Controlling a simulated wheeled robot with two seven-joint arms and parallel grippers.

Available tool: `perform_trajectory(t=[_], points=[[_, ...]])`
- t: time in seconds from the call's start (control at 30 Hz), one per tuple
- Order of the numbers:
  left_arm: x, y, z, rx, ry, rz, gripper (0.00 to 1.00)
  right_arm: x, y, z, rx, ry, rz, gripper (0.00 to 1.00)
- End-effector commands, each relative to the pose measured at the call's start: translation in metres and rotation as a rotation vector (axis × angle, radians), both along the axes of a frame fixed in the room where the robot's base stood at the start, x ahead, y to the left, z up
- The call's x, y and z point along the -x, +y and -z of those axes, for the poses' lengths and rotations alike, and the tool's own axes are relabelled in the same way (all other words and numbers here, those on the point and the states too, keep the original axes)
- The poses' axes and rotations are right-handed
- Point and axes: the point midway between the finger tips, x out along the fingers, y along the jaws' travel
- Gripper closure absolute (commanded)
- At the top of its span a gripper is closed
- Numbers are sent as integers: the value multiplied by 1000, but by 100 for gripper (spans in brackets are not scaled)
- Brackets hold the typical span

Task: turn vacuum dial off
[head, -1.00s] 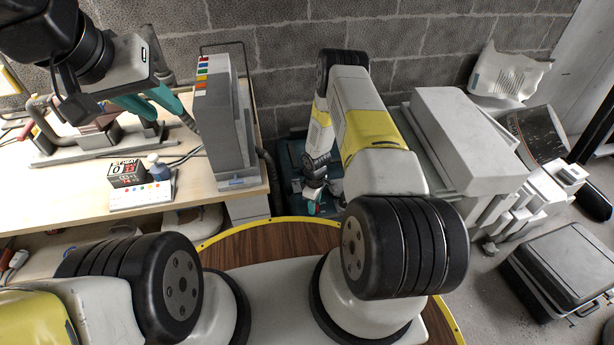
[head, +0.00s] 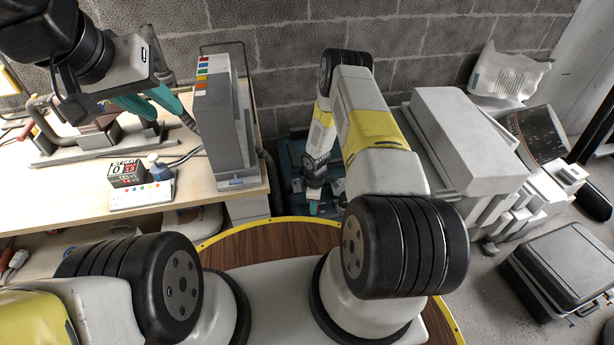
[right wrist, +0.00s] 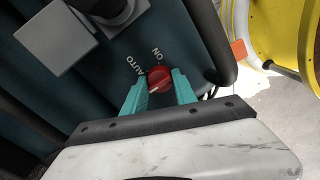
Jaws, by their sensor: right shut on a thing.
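The red vacuum dial (right wrist: 159,77) sits on a dark teal panel (right wrist: 190,40) in the right wrist view. White words AUTO and ON are printed beside it; no OFF mark can be read. A pale mark shows low on the dial, but its setting is unclear. My right gripper (right wrist: 159,85) has its teal fingers on both sides of the dial and is shut on it. In the head view my right gripper (head: 313,206) is low at the teal machine (head: 292,160), the dial hidden. My left gripper (head: 176,120) is above the workbench, its teal fingers apart and empty.
The workbench (head: 80,195) at left bears a tall grey unit (head: 220,130), a counter box (head: 125,172) and a small bottle (head: 158,168). A grey block (right wrist: 57,43) and a dark knob stand near the dial. A black case (head: 565,265) lies on the floor at right.

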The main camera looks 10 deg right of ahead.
Motion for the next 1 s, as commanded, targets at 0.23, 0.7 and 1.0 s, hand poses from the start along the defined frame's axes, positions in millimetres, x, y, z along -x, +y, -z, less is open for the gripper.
perform_trajectory(t=[0.23,0.7,1.0], points=[[0,0,0,0,0,0,71,-1,0,-1,1,-2,-1,45],[0,0,0,0,0,0,71,-2,0,-25,0,-3,0,45],[0,0,0,0,0,0,71,-1,0,-70,0,-2,0,45]])
